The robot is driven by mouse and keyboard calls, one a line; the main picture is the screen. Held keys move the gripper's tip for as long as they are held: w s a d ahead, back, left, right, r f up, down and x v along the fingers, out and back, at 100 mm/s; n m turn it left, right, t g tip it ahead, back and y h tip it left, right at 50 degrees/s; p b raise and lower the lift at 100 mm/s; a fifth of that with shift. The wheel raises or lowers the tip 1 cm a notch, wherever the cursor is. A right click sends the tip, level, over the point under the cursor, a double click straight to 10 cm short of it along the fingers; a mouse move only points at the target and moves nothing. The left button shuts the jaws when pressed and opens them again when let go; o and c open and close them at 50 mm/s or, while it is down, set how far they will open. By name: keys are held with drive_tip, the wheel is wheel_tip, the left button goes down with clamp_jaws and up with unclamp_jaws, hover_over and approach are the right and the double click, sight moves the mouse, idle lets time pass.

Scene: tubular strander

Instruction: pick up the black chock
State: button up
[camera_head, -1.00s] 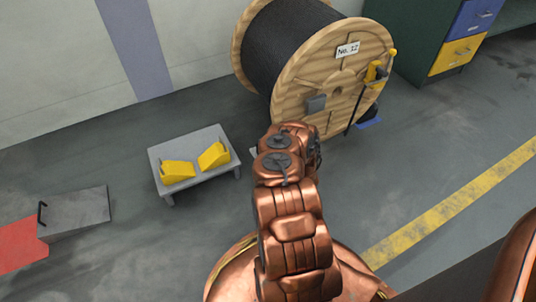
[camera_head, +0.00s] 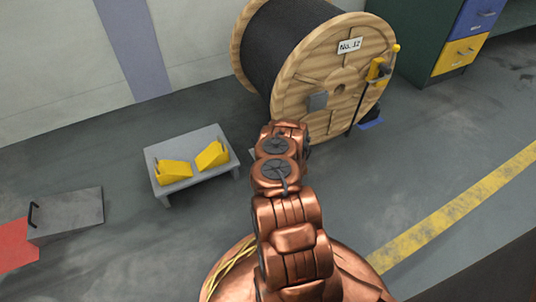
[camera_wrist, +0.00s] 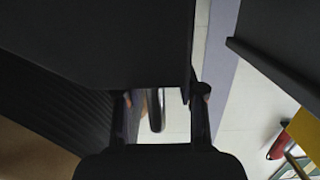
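I cannot make out the black chock for sure in the head view. My arm hides the floor at the near foot of the reel, and my gripper is hidden there too. In the wrist view the two dark fingers of my gripper (camera_wrist: 163,112) stand apart, with a bright gap between them. A large plain black shape (camera_wrist: 110,40) fills the upper left, very close to the camera, down to the fingers. I cannot tell whether it is the chock or whether the fingers grip it.
The wooden reel (camera_head: 340,90) wound with black cable stands just beyond my arm. A low grey table (camera_head: 190,182) with two yellow chocks (camera_head: 212,156) is left of it. A grey box (camera_head: 65,216) lies far left. A cabinet (camera_head: 440,50) stands back right. Floor right of the reel is open.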

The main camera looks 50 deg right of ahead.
drive_tip(key=shift+c, duration=0.3)
clamp_jaws()
idle(0.5)
